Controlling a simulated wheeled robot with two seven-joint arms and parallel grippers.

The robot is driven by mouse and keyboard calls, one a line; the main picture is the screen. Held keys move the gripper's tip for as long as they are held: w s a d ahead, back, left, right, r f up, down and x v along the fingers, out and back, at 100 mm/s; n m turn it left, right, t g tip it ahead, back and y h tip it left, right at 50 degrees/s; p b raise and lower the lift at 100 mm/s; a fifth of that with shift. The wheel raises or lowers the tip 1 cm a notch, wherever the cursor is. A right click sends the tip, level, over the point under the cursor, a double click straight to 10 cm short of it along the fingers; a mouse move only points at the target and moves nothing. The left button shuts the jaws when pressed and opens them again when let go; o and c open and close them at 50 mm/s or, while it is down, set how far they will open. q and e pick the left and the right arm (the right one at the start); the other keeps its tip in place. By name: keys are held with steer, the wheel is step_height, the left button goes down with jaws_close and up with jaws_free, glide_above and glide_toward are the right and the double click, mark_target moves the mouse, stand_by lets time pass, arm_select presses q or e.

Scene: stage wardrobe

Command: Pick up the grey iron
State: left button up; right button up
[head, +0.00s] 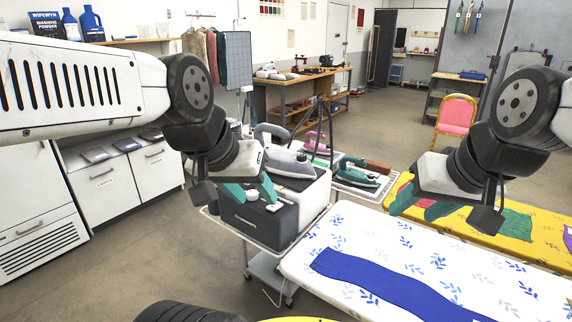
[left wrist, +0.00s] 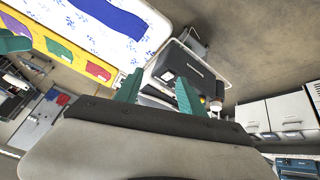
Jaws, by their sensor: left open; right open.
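The grey iron (head: 288,162) rests on top of a white and dark grey steam station (head: 262,222) on a wire-rimmed trolley, in the middle of the head view. My left gripper (head: 250,191) is open and empty, with teal fingertips, in front of and left of the iron, over the station's dark front. It also shows in the left wrist view (left wrist: 158,92), where the station's dark box (left wrist: 187,63) lies beyond the fingers. The iron cannot be made out clearly there. My right gripper (head: 420,207) is open and empty above the ironing board and yellow table, far right of the iron.
A teal iron (head: 357,174) and a pink iron (head: 312,141) stand behind and right of the grey one. A patterned ironing board (head: 345,225) with blue cloth (head: 385,285) fills the front right. White cabinets (head: 103,187) stand left. Open floor lies between cabinets and trolley.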

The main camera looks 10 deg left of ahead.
arm_select(q)
steer(key=shift+c, duration=0.5)
steer(key=shift+w+r, duration=0.1)
steer(key=shift+w, duration=0.05)
steer(key=shift+c, duration=0.7)
steer(key=n, duration=1.3)
glide_toward(268, 127)
steer(key=shift+h, duration=0.4)
steer(key=x, duration=0.6)
steer(key=shift+w+a+f, duration=0.1)
steer(key=shift+a+f, duration=0.15)
steer(key=shift+w+f, duration=0.2)
steer(key=shift+w, duration=0.1)
steer(key=x, duration=0.7)
steer(key=shift+d+f, duration=0.1)
steer(key=shift+d, duration=0.3)
jaws_close()
